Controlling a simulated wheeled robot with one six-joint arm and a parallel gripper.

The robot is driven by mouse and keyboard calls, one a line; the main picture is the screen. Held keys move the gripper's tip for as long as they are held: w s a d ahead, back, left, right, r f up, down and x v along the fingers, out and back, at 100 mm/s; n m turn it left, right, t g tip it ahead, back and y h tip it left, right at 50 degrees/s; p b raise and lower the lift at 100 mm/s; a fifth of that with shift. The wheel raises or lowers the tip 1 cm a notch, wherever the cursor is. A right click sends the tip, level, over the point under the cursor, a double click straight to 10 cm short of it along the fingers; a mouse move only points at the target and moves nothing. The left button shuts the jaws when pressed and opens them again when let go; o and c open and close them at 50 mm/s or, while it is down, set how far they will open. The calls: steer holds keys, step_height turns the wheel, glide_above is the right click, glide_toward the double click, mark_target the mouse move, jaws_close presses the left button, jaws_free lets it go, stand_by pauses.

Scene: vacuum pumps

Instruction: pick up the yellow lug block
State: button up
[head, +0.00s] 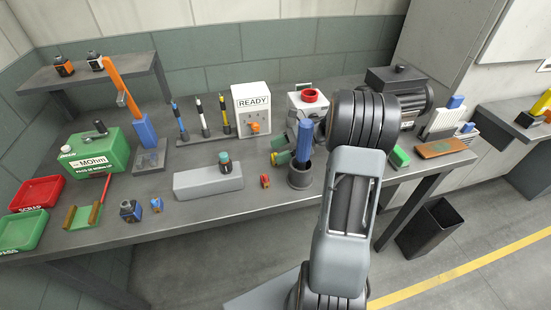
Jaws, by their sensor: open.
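Two yellow pieces show on the side table at the far right in the head view. I cannot tell for certain which is the lug block.
The main bench (150,235) holds a green MOhm case (95,152), a grey block (208,182), a READY box (252,108), a blue cylinder (304,142) in a dark cup and a dark motor (400,92). A black bin (430,230) stands on the floor at right.

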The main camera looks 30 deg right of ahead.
steer(key=shift+x, duration=0.85)
steer(key=shift+c, duration=0.5)
steer(key=c, duration=0.9)
